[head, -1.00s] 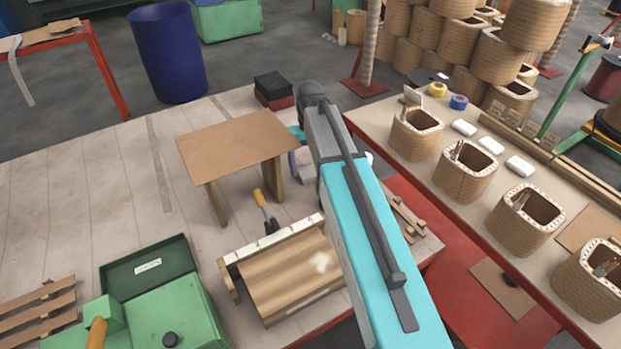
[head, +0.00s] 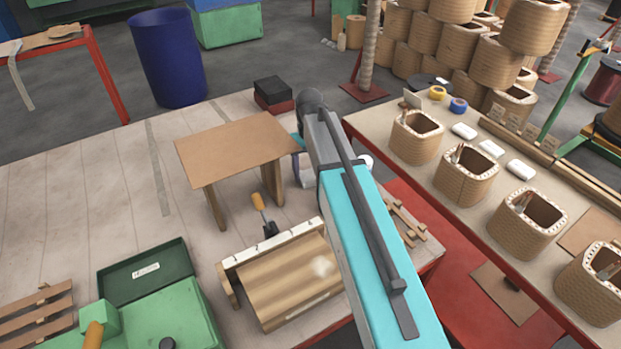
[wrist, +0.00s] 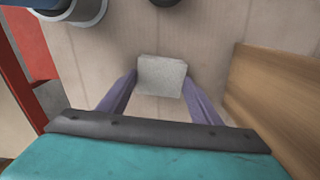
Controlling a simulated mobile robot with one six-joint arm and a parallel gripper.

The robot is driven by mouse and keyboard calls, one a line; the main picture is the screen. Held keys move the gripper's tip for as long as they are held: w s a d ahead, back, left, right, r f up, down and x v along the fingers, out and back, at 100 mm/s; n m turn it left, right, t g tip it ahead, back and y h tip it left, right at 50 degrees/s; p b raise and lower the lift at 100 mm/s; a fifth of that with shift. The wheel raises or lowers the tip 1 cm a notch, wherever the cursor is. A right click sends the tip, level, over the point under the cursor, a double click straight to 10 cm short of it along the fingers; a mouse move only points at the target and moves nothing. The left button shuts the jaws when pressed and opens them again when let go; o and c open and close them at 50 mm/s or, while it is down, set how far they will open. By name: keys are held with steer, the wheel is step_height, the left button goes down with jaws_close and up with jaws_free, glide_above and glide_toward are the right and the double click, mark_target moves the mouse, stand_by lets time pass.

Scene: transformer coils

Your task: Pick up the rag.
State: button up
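A small pale grey folded cloth, which looks like the rag (wrist: 162,84), lies flat on the pale wooden tabletop in the wrist view. My gripper's (wrist: 161,74) two purple fingers stand on either side of it, their tips close to its left and right edges. The gripper looks open around it; I cannot tell whether the fingers touch it. In the head view my arm hides most of the gripper (head: 304,168) and I cannot make out the rag there.
A small brown board stand (head: 235,145) is close left of my gripper. A screwdriver (head: 263,212) and a wooden coil form (head: 285,278) lie nearer. A black and red box (head: 273,93) stands behind. A dark round object (wrist: 84,8) shows in the wrist view.

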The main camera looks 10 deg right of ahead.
mark_target(310, 176)
steer(key=shift+c, duration=1.3)
steer(key=shift+r, duration=0.1)
step_height(310, 176, up, 18)
steer(key=p, duration=1.2)
steer(key=shift+o, duration=0.9)
steer(key=shift+c, duration=0.5)
steer(key=s+f+n+b, duration=0.1)
steer(key=s+n+b, duration=0.1)
steer(key=s+f+n+b, duration=0.2)
steer(key=b, duration=0.1)
steer(key=shift+s+f, duration=0.2)
steer(key=shift+s, duration=0.1)
